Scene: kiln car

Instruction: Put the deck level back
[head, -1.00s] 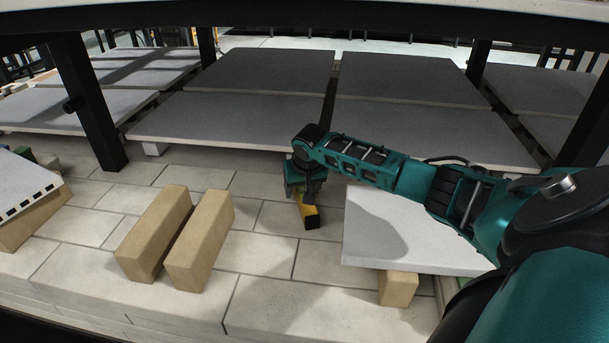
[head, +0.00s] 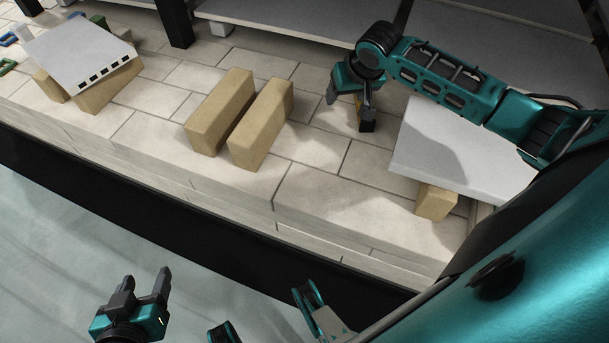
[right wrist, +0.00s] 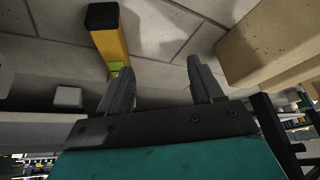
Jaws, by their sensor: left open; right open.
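The deck level, a yellow bar with a black end and a green patch, lies on the pale brick deck; it shows in the head view (head: 367,126) and the right wrist view (right wrist: 110,42). My right gripper (head: 345,96) is open beside it. In the right wrist view, its fingers (right wrist: 160,68) have nothing between them, and the bar is beyond and left of the left finger. Whether they touch I cannot tell. My left gripper (head: 146,276) is open and empty, low in front of the deck edge. The bar's far end is hidden in the head view.
Two tan bricks (head: 220,112) (head: 262,124) stand left of the right gripper. A white slab (head: 450,150) on a tan block (head: 436,201) is close on the right. A slotted white plate (head: 80,50) rests on tan bricks at far left. Grey shelves are behind.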

